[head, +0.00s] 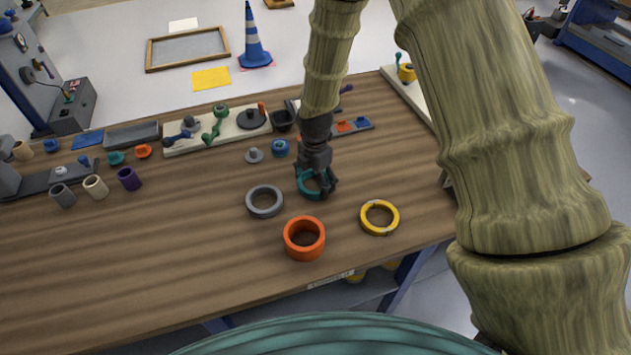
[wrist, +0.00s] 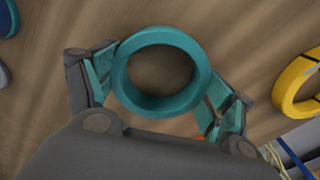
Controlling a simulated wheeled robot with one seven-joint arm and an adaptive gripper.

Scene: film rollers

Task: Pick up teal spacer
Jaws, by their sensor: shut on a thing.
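The teal spacer (head: 304,184) is a ring near the middle of the wooden table in the head view. In the wrist view the teal spacer (wrist: 203,67) sits between the two teal-padded fingers. My gripper (head: 318,186) points down at it, shut on the ring's outer sides. In the wrist view my gripper (wrist: 160,92) has one finger on each side of the ring. Part of the ring is hidden by the fingers in the head view. I cannot tell whether the ring touches the table.
A grey ring (head: 251,206) lies to the left, an orange ring (head: 304,254) in front and a yellow ring (head: 366,223) to the right. Boards with small parts (head: 176,150) line the table's back. The table's left front (head: 130,270) is clear.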

